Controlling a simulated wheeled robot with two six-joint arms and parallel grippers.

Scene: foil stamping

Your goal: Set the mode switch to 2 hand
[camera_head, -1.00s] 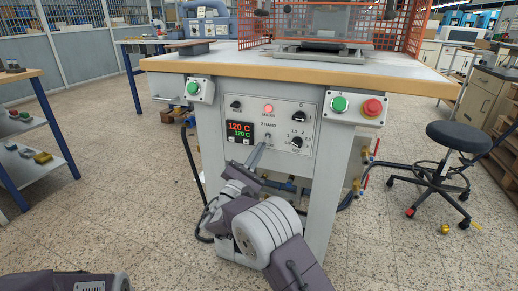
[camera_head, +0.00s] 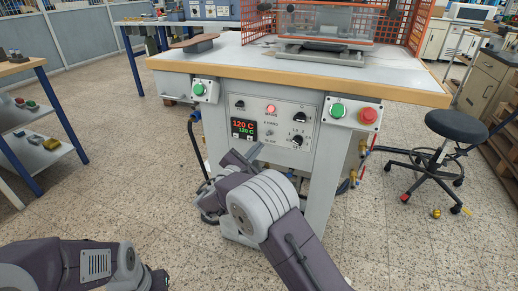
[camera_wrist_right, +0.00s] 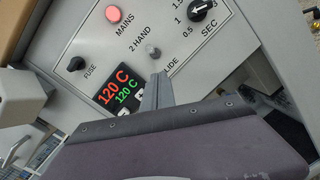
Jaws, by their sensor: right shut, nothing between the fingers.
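The mode switch (camera_head: 269,132) is a small metal toggle on the grey front panel (camera_head: 313,113), between the labels 2 HAND above and SLIDE below. In the right wrist view the toggle (camera_wrist_right: 152,51) stands between the same labels; its lever is small, and I cannot tell for sure which way it leans. My right gripper (camera_head: 254,151) is below and in front of the switch, apart from it in the head view. In the wrist view its fingers (camera_wrist_right: 157,88) are shut and empty, pointing at the panel just below the toggle. My left gripper is not in view.
The red and green temperature display (camera_head: 243,127) is left of the switch. A lit red MAINS lamp (camera_head: 271,109) is above it. The black SEC dial (camera_head: 299,141) is to the right. Green buttons (camera_head: 199,90) and a red button (camera_head: 368,116) flank the panel.

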